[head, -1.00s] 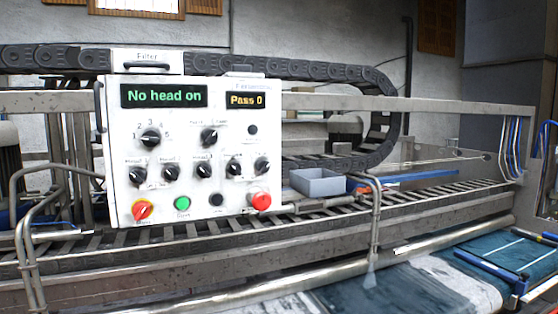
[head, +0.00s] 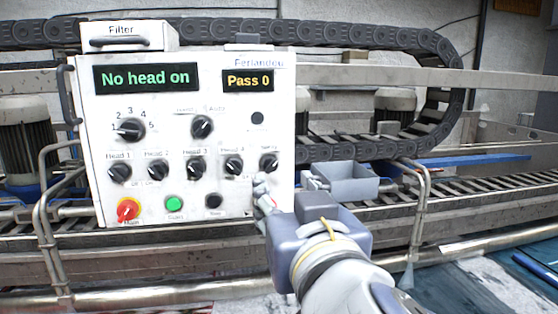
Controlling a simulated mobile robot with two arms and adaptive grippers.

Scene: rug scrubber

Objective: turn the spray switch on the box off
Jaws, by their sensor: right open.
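The white control box (head: 150,80) faces me. Its spray switch (head: 268,162) is a black rotary knob at the right end of the lower knob row, under a small blurred label. Its exact pointer position is hard to read. My right gripper (head: 288,184) comes in from the lower right, just below and to the right of this knob. Its fingers are spread apart and empty. The left finger lies in front of the box's lower right corner, and the right finger is beyond the box's edge. I cannot tell if it touches the box. My left gripper is out of view.
Other black knobs (head: 234,165) stand close to the left of the spray switch. A red-yellow main switch (head: 128,209) and a green button (head: 174,203) sit along the bottom. A grey bin (head: 346,187) and metal rails (head: 420,190) are to the right.

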